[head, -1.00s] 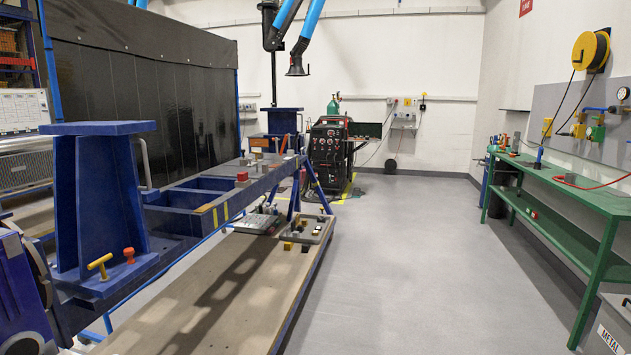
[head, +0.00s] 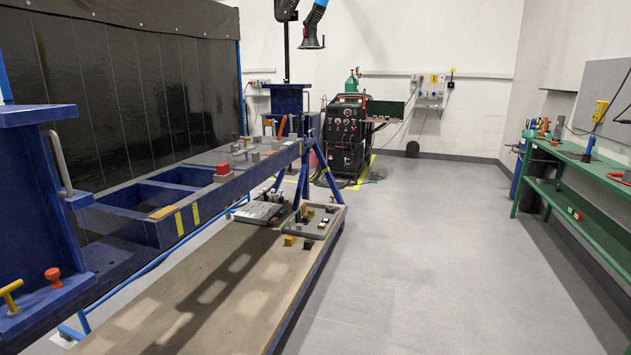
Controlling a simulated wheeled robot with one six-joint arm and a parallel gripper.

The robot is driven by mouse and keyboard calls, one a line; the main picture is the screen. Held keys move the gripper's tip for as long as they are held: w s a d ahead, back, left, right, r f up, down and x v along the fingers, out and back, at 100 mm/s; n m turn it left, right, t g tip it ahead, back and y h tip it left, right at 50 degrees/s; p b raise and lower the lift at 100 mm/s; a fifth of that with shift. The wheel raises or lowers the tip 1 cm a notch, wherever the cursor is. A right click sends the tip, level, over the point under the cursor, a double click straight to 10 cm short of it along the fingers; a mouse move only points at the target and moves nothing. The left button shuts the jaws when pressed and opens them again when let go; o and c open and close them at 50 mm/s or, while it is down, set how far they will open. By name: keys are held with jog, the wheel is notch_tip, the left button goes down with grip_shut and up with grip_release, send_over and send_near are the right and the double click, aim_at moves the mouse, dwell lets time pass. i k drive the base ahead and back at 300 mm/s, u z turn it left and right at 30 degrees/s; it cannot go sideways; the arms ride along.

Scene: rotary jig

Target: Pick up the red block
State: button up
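A small red block (head: 223,169) sits on the near edge of the blue jig frame (head: 205,203), left of the picture's middle. It appears to rest on a grey piece of about its own width. My gripper is not in view in the head view.
A low wooden bench (head: 215,285) runs along the jig's near side, with a grey tray (head: 310,221) of small parts at its far end. A blue upright (head: 35,200) stands at left. A green workbench (head: 590,172) is at right. Grey floor (head: 420,270) between is clear.

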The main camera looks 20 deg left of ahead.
aim_at(223, 168)
jog(key=u, duration=0.05)
jog(key=i, duration=1.9)
jog(key=u, duration=0.7)
jog(key=i, duration=1.05)
jog(key=u, duration=1.7)
jog(key=i, duration=0.85)
jog(key=u, duration=0.7)
